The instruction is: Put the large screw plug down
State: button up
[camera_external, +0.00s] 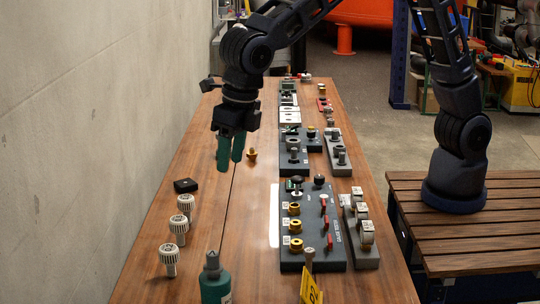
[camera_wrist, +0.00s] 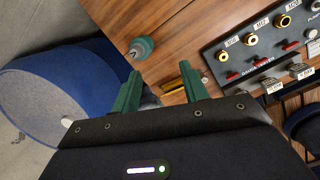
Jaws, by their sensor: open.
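My gripper (camera_external: 230,155) hangs over the left half of the wooden bench with its green fingers pointing down, apart and empty. The wrist view also shows my gripper (camera_wrist: 160,82) open, with nothing held between the fingertips. A small brass plug-like piece (camera_external: 252,155) stands on the bench just right of the fingertips in the external view, apart from them as far as I can see. Three pale knurled screw pieces (camera_external: 179,226) stand in a row along the left side of the bench. I cannot tell for certain which piece is the large screw plug.
A dark board (camera_external: 308,235) with brass fittings and red tabs lies at the right front; the wrist view shows this board (camera_wrist: 240,58) too. A green bottle (camera_external: 214,284) and yellow tag (camera_external: 311,288) are at the front. A black box (camera_external: 186,185) lies left.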

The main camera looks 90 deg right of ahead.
jog(key=s+d+r+m+t, duration=0.1)
jog(key=s+d+r+m, duration=0.6)
jog(key=d, duration=0.4)
jog(key=s+d+r+m, duration=0.6)
jog(key=s+d+m, duration=0.25)
jog(key=d, duration=0.25)
jog(key=s+d+f+m+t, duration=0.1)
jog(key=s+d+m, duration=0.4)
jog(key=s+m, duration=0.3)
jog(key=s+d+f+m, duration=0.1)
jog(key=s+d+m, duration=0.5)
jog(key=s, duration=0.7)
jog(key=shift+d+m+t, duration=0.25)
jog(key=shift+m+t, duration=0.15)
jog(key=shift+m, duration=0.55)
